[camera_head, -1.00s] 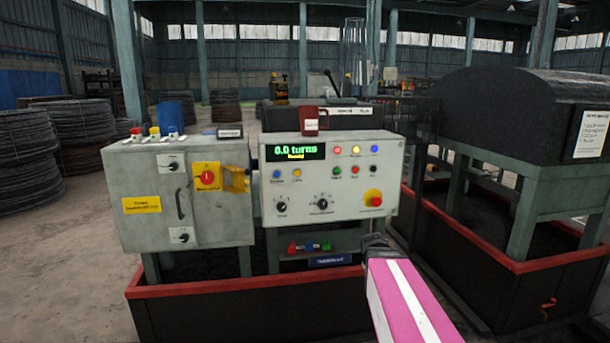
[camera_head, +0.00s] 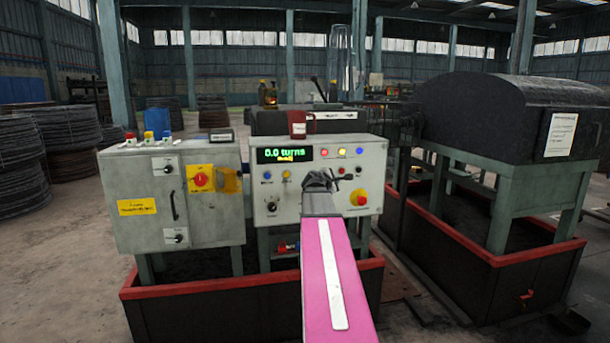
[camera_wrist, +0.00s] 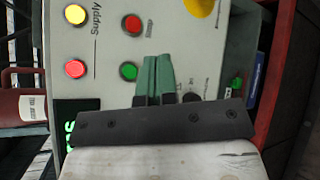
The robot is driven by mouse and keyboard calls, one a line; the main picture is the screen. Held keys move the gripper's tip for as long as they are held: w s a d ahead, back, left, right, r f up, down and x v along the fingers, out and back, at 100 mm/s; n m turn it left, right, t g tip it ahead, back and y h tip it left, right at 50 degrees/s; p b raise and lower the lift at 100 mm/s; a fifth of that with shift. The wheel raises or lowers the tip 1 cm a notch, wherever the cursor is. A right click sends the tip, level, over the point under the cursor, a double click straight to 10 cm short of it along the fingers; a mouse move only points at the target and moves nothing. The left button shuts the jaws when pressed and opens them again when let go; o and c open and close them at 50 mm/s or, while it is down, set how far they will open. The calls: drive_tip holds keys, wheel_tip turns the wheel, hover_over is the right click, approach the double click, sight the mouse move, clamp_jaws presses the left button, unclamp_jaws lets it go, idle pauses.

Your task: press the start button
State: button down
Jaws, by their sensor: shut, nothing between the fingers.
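The control panel (camera_head: 264,192) is a light grey box with a green-lit display (camera_head: 284,154) reading 0.0 turns. In the wrist view the panel face appears turned sideways. A green button (camera_wrist: 128,71), which I take as the start button, sits just left of my gripper's fingertips (camera_wrist: 157,60). Its label is hidden or unreadable. A red button (camera_wrist: 132,24) is beside it, above in that view. My gripper is shut and empty, in front of the panel; contact with the green button cannot be told. In the head view my gripper (camera_head: 320,180) covers the panel's middle, hiding the green button.
A red and yellow emergency stop (camera_head: 359,197) is at the panel's lower right. A grey cabinet (camera_head: 140,190) with a red rotary switch (camera_head: 200,180) stands left. A red-rimmed bin (camera_head: 200,290) lies below.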

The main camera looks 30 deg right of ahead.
drive_tip(key=shift+w+a+r, duration=0.15)
drive_tip(key=shift+r, duration=0.15)
drive_tip(key=shift+w, duration=0.1)
drive_tip(key=w+d, duration=0.2)
drive_tip(key=w, duration=0.6)
drive_tip(key=shift+w, duration=0.2)
drive_tip(key=shift+d, duration=0.1)
idle(2.0)
drive_tip(key=shift+w, duration=0.4)
